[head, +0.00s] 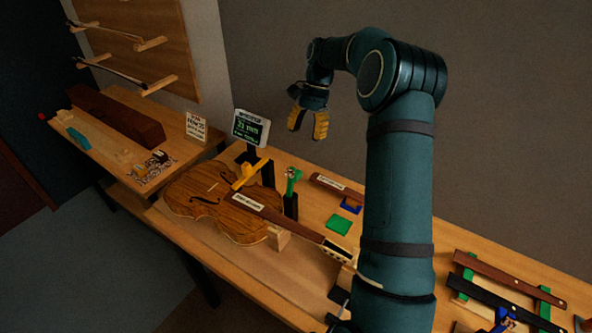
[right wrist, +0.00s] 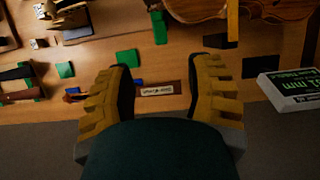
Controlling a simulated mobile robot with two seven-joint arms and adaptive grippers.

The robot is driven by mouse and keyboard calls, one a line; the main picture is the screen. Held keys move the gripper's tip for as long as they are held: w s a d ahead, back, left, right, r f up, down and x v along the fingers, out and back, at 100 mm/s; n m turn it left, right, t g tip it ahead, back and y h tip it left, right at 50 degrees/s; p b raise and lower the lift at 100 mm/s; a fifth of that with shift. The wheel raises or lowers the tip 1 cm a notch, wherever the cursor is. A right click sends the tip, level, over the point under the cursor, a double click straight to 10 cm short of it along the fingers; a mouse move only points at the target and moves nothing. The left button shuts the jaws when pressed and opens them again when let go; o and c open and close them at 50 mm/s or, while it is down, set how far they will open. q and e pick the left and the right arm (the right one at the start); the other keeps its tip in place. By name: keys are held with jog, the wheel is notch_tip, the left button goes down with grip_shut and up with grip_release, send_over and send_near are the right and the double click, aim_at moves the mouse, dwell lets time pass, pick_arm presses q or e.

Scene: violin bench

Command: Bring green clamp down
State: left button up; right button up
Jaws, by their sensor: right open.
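The green clamp (head: 292,178) stands upright at a black post beside the violin's neck. In the right wrist view a green upright piece (right wrist: 158,26) beyond my fingertips looks like the same clamp. My right gripper (head: 308,128) hangs high above the bench, behind and above the clamp, with yellow fingers apart. In its wrist view the fingers (right wrist: 164,68) are spread with nothing between them. The violin (head: 215,200) lies on the bench with a yellow clamp (head: 247,174) over its body. My left gripper is not in view.
A display (head: 251,128) stands behind the violin. A flat green pad (head: 338,224) and a labelled brown piece (head: 335,187) lie right of the clamp. Brown bars with green supports (head: 543,300) are at the right. My right arm hides part of the bench.

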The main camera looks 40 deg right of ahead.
aim_at(296, 173)
jog(key=x, duration=1.3)
jog(key=shift+s, duration=0.1)
jog(key=shift+c, duration=0.4)
grip_shut()
